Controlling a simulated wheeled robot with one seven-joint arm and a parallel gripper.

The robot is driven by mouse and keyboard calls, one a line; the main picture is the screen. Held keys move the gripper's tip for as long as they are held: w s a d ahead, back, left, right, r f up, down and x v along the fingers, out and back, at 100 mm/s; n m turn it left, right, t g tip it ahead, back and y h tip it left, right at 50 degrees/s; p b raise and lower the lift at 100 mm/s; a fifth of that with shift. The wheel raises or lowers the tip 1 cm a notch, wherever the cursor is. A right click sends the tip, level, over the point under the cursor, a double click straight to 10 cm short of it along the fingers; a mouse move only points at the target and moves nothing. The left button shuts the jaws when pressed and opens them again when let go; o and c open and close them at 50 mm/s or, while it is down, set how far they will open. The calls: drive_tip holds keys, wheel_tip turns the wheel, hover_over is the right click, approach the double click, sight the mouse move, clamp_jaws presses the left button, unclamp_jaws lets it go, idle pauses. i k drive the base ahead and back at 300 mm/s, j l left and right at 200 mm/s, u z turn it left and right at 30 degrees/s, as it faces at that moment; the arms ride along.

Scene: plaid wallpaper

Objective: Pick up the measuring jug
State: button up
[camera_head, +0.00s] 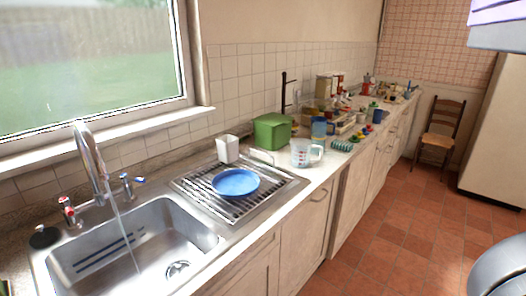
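The measuring jug (301,154) is a clear, whitish jug with reddish markings. It stands upright on the counter just right of the draining rack, near the counter's front edge. Its handle points right. My gripper is not visible in the head view, so its state and its distance from the jug do not show. A grey rounded shape at the lower right edge looks like part of my arm.
A blue plate (236,182) lies on the draining rack (284,187) beside the sink (140,245), where water runs. A white cup (227,149), green box (271,132) and blue mug (320,127) stand near the jug. The tiled floor (400,235) is clear; a chair (441,131) stands far back.

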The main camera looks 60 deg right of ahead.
sight(301, 147)
drive_tip(key=z, duration=1.65)
